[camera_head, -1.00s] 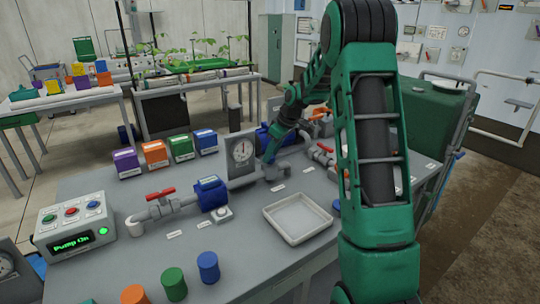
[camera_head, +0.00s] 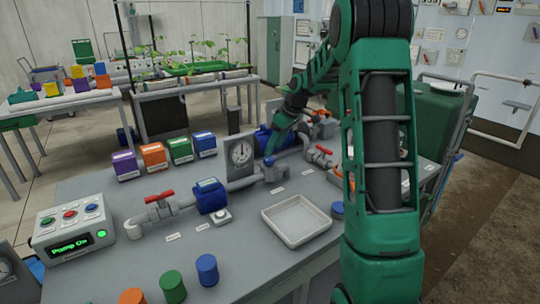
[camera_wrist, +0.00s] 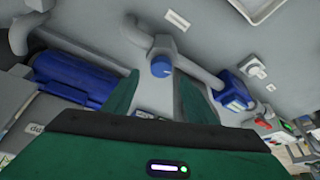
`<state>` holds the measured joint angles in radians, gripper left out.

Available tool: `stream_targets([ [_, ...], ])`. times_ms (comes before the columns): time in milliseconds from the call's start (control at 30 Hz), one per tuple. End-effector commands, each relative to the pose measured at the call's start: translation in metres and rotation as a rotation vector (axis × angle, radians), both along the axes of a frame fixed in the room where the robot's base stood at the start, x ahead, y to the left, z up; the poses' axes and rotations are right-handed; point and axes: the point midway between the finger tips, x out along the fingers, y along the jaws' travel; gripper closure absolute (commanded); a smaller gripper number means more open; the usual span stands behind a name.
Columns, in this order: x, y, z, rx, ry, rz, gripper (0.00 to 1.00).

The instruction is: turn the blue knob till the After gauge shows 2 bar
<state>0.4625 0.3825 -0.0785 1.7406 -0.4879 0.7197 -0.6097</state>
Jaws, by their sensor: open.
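The blue knob (camera_wrist: 161,67) faces the wrist camera on a grey pipe valve body, between and beyond the fingertips of my gripper (camera_wrist: 157,90). The fingers are open, one on each side in the picture, with a gap to the knob. In the head view the blue knob (camera_head: 269,160) shows small on the pipe, just below the end of my arm. A dial gauge (camera_head: 240,153) on a grey upright plate stands left of the knob; its label and exact reading are too small to tell.
A pipe with a blue flow body (camera_head: 210,196) and red-handled valve (camera_head: 160,195) runs left of the knob. Another red handle (camera_head: 323,149) stands to the right. A white tray (camera_head: 297,221) lies in front. The pump box (camera_head: 72,228) reads "Pump On".

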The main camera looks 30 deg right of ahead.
Motion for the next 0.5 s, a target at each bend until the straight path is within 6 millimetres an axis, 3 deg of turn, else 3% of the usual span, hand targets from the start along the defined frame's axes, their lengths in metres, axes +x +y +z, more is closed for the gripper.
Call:
stream_targets([
  [200,-0.012,-0.007,0.034,-0.001,-0.002,-0.002,0.48],
  [500,-0.018,-0.01,0.051,0.0,0.0,-0.001,0.48],
])
